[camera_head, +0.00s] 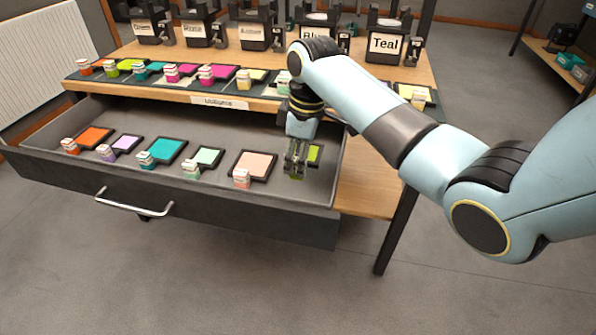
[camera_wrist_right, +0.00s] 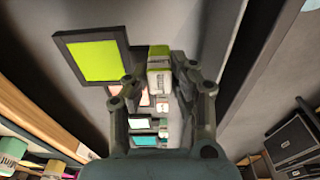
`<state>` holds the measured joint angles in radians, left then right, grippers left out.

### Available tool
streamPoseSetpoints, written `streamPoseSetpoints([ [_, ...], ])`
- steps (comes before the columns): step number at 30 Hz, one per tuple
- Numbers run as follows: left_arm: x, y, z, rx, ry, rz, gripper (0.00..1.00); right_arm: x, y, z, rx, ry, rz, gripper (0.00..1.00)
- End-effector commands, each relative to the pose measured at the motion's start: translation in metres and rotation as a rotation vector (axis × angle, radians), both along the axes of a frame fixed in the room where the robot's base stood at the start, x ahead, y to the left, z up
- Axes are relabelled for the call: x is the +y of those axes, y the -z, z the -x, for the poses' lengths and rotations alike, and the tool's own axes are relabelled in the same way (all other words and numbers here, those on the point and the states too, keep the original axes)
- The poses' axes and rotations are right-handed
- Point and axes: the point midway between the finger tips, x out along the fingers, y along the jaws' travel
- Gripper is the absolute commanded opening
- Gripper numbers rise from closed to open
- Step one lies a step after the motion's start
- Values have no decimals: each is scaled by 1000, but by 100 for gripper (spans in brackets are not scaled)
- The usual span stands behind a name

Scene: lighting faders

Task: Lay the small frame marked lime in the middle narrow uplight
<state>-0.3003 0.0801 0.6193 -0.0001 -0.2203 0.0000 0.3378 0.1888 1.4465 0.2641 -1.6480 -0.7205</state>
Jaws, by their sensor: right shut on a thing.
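My right gripper (camera_head: 296,163) is over the right end of the open drawer. It is shut on the pale, green-topped block (camera_wrist_right: 159,70) of the lime frame, as the right wrist view shows. The lime frame (camera_head: 314,154) is a dark rectangle with a yellow-green sheet, partly hidden by the gripper; it also shows in the right wrist view (camera_wrist_right: 98,60). Dark uplights with white labels stand on the table's back, including one labelled Teal (camera_head: 385,43) and a middle one (camera_head: 255,33) whose label is too small to read surely. My left gripper is out of view.
The open drawer (camera_head: 160,199) holds several other frames with blocks, including orange (camera_head: 95,137), teal (camera_head: 168,150) and peach (camera_head: 256,165). A row of coloured frames lies along the tabletop's front edge above a label (camera_head: 220,102). My right arm covers the table's right part.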

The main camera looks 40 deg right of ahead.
Motion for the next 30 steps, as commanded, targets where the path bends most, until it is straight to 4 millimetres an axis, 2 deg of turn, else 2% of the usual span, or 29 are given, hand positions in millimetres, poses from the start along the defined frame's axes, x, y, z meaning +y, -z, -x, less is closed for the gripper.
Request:
streamPoseSetpoints([
  [1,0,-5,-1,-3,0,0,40,0,-13,-1,-4,0,0,0],
  [5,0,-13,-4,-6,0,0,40,0,-34,-1,-3,-1,0,0],
  [9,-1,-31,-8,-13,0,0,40,0,-56,-1,-3,0,0,0],
  [30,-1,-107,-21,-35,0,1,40,0,-121,0,0,0,0,0],
])
